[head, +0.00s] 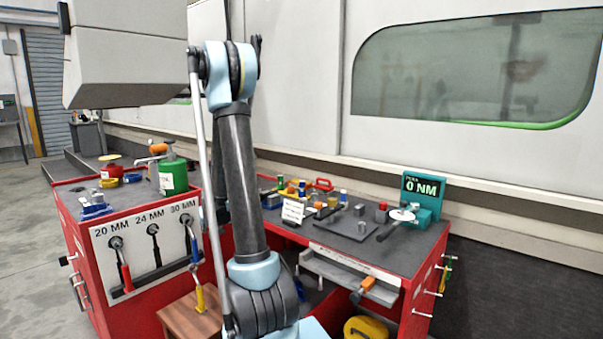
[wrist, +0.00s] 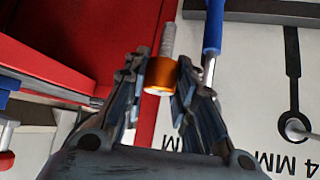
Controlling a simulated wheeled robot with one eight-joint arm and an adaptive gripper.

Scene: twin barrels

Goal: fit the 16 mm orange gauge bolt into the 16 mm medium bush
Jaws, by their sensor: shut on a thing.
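In the wrist view my gripper (wrist: 158,82) is shut on the orange gauge bolt (wrist: 160,74). The bolt has an orange cylindrical head between the fingers and a grey shank (wrist: 168,40) that points away from the gripper, past the fingertips. In the head view I cannot make out my gripper or the bolt; my arm fills the middle of the picture. I cannot tell which of the small parts on the dark bench top (head: 400,243) is the 16 mm medium bush.
A white panel (head: 135,245) with hanging tools is on the left red cabinet's front. In the wrist view, a blue-handled tool (wrist: 213,28) is close right of the bolt, and red cabinet surfaces (wrist: 105,35) are left. A green can (head: 173,177) and teal display (head: 424,194) stand on the bench tops.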

